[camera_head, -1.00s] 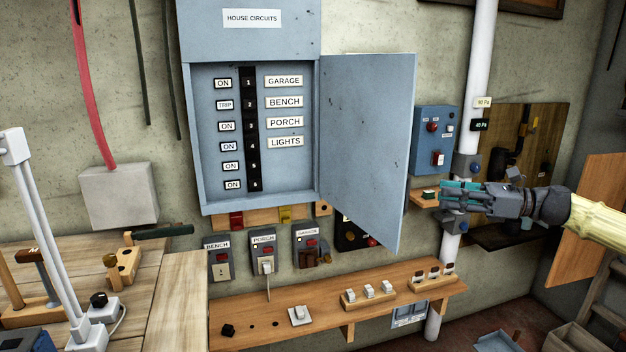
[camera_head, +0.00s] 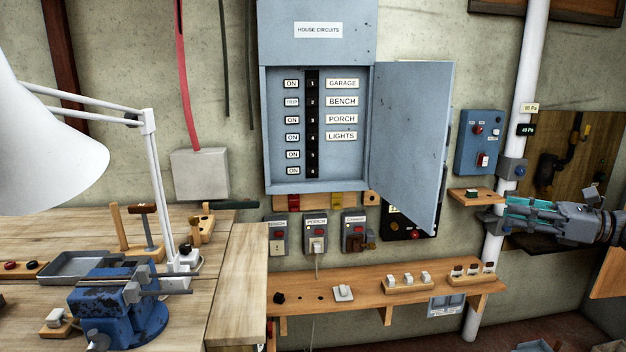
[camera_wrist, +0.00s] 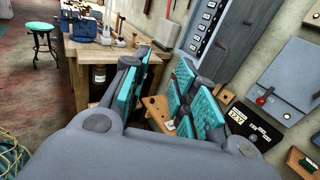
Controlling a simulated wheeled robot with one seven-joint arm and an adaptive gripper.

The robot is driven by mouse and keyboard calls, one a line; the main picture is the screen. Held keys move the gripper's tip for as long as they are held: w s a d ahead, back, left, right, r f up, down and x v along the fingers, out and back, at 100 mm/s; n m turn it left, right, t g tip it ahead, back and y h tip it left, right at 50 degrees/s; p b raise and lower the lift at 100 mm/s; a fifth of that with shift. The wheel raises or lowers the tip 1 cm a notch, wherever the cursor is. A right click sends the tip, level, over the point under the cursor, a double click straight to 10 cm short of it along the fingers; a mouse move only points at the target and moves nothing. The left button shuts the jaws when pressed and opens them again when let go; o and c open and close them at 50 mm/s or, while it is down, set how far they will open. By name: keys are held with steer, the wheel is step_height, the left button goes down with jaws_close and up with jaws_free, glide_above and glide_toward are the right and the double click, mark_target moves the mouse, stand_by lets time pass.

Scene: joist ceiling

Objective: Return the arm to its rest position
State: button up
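My gripper (camera_head: 508,211) is at the right of the head view, pointing left in front of the white pipe (camera_head: 522,110). In the wrist view its teal-padded fingers (camera_wrist: 160,95) stand apart with nothing between them. It is close to the small wooden ledge (camera_head: 477,196) under the blue-grey switch box (camera_head: 480,143). The arm behind it runs out of the right edge of the head view.
An open breaker panel (camera_head: 318,185) hangs on the wall, its door (camera_head: 413,130) swung right. A wooden shelf (camera_head: 365,296) with switches sits below. A workbench (camera_head: 225,275) with a blue vise (camera_head: 120,300) and lamp (camera_head: 45,150) is at left.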

steer(key=a+f+n+g+h, duration=0.1)
steer(key=a+f+n+h, duration=0.1)
steer(key=a+f, duration=0.55)
steer(key=w+a+f+n+g+h, duration=0.15)
steer(key=a+f, duration=0.25)
steer(key=f, duration=0.6)
steer(key=a+f+n+g+h, duration=0.1)
steer(key=a+f+h, duration=0.2)
steer(key=a+f, duration=0.45)
steer(key=s+a+f+n+g+h+p, duration=0.1)
steer(key=s+f+n, duration=0.15)
steer(key=f, duration=0.35)
steer(key=s+a+f+n+h, duration=0.1)
steer(key=s+a+f, duration=0.1)
steer(key=s+f, duration=0.35)
steer(key=s+a+f+n+g+h, duration=0.2)
steer(key=s+f+n+g+h, duration=0.3)
steer(key=s+f, duration=1.05)
steer(key=s+f+n, duration=0.2)
steer(key=s+n, duration=0.1)
steer(key=s, duration=0.2)
steer(key=s+d+f+n+h, duration=0.1)
steer(key=s+f+n, duration=0.1)
steer(key=s, duration=0.4)
steer(key=s+d+f+n+t+h+p, duration=0.1)
steer(key=s+f+n, duration=0.2)
steer(key=s+n, duration=0.2)
steer(key=shift+s+d, duration=0.25)
steer(key=shift+s, duration=0.1)
steer(key=shift+d+f, duration=0.1)
